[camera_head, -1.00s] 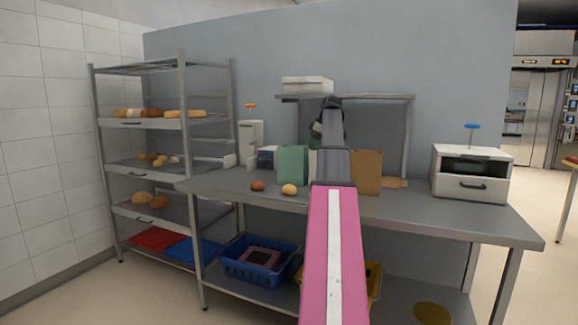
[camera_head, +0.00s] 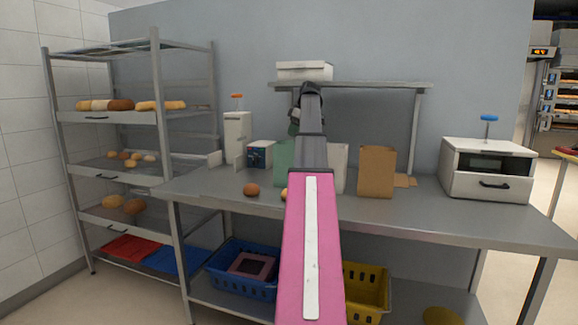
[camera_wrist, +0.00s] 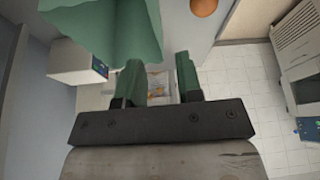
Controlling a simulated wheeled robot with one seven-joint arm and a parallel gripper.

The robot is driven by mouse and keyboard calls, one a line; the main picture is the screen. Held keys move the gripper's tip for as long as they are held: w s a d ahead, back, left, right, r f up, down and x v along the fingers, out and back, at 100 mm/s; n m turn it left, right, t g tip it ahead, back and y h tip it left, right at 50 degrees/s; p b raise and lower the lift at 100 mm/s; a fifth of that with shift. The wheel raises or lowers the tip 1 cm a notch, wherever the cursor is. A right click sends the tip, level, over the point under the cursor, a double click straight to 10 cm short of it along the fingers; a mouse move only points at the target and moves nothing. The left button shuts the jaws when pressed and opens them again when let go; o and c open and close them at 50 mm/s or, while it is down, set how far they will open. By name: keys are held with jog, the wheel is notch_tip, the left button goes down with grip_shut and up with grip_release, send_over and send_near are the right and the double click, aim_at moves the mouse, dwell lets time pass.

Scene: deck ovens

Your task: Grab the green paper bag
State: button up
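The green paper bag (camera_head: 283,163) stands on the steel table. In the head view my arm hides its right part. In the wrist view the green bag (camera_wrist: 105,28) is large at the upper left, beside and beyond my fingertips. My gripper (camera_head: 294,128) hangs above the bag, small and partly hidden by my arm. In the wrist view my gripper (camera_wrist: 159,78) has its two fingers well apart, with nothing held between them. I cannot tell its exact height over the bag.
A white bag (camera_head: 338,168) and a brown bag (camera_head: 376,172) stand right of the green one. A bun (camera_head: 251,190) lies in front. An overhead shelf (camera_head: 380,85) runs behind. A small oven (camera_head: 487,170) stands right; a bread rack (camera_head: 158,180) stands left.

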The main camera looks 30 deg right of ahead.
send_over(282, 160)
jog(key=s+d, duration=0.2)
jog(key=shift+w+a+f, duration=0.15)
jog(key=shift+f, duration=1.85)
jog(key=shift+w+a+f, duration=0.1)
jog(key=shift+f, duration=1.85)
jog(key=shift+f, duration=0.25)
jog(key=shift+c, duration=0.3)
grip_shut()
